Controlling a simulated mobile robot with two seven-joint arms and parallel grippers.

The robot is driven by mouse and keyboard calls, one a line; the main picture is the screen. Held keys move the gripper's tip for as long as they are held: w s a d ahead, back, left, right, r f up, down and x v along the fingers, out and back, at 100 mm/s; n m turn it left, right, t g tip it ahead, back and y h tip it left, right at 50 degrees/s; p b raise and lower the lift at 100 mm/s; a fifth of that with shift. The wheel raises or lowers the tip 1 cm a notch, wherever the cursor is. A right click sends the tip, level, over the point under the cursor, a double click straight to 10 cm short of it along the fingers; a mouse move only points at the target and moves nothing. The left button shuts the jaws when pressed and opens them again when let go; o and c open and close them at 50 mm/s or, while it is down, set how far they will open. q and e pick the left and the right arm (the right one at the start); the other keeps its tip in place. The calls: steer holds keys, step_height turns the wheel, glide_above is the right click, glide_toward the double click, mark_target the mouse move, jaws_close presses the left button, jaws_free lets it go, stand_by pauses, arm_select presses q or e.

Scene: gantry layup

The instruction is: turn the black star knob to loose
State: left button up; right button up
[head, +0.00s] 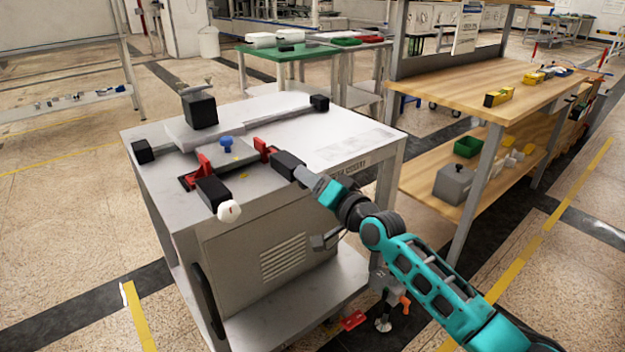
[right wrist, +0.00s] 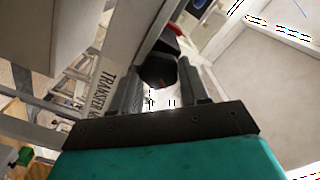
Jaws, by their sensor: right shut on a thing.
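The black star knob (right wrist: 158,72) shows in the right wrist view as a dark, many-sided knob between the two grey fingers. My right gripper (right wrist: 160,85) is shut on it from both sides. In the head view my right gripper (head: 303,176) is at the outer end of a black block (head: 286,163) on the right side of the cart top. There the gripper covers the knob, so its outline and turn angle cannot be told. My left gripper is in neither view.
The grey cart (head: 350,138) carries a fixture with a blue knob (head: 226,144), red clamps (head: 204,163) and a white knob (head: 229,211) at the front. A wooden workbench (head: 455,82) with a lower shelf stands at right. The floor in front is open.

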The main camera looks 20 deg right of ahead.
steer(key=shift+n+p, duration=1.45)
steer(key=shift+n, duration=2.25)
steer(key=shift+a, duration=0.1)
steer(key=o, duration=1.1)
steer(key=shift+c, duration=0.2)
